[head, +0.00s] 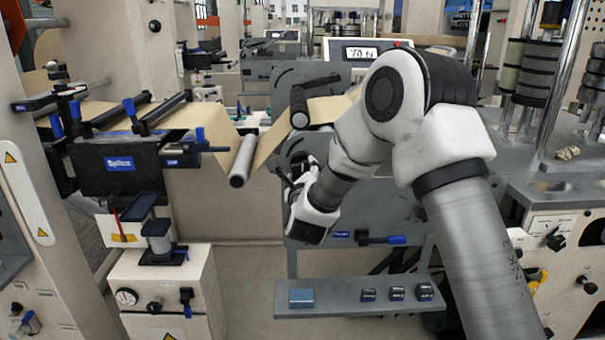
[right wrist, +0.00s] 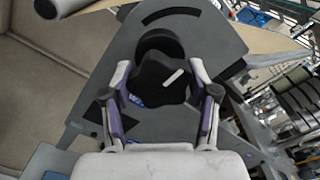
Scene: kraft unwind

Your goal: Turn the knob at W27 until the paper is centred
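A black lobed knob (right wrist: 163,77) with a white pointer mark sits on a grey plate in the right wrist view. My right gripper (right wrist: 160,66) has one finger on each side of it; I cannot tell whether the fingers touch it. No W27 label is readable. The brown kraft paper (head: 262,148) runs from the splice table, past a grey roller (head: 242,161), up to a black-ended roller (head: 299,108). My left gripper is not in view.
The blue-labelled splice unit (head: 118,164) stands at left. A lit display (head: 361,53) stands behind my right arm. Posts with stacked rolls (head: 535,75) are at right.

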